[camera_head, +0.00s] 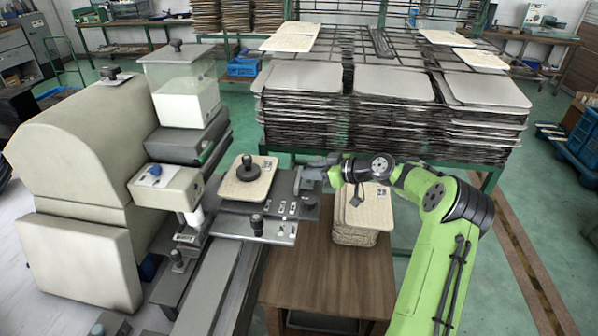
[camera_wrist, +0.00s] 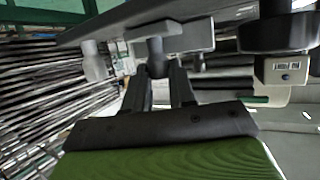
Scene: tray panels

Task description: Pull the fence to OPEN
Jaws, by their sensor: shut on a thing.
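What looks like the fence is a grey bar (camera_head: 298,181) at the right edge of the machine's work plate, beside a tan tray panel. My gripper (camera_head: 316,174) reaches it from the right, and its fingers are hard to make out there. In the wrist view the two dark fingers of my gripper (camera_wrist: 161,73) are close together around a short grey knob (camera_wrist: 155,50) below a light grey block (camera_wrist: 182,37). The knob's end is partly hidden between the fingers. I cannot read any OPEN mark.
The tan panel (camera_head: 248,186) lies on the plate with a black knob (camera_head: 247,170) over it. A stack of panels (camera_head: 355,235) stands on the wooden table (camera_head: 330,278) beneath my arm. The big cream machine (camera_head: 80,175) stands left; tall panel stacks (camera_head: 390,125) stand behind.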

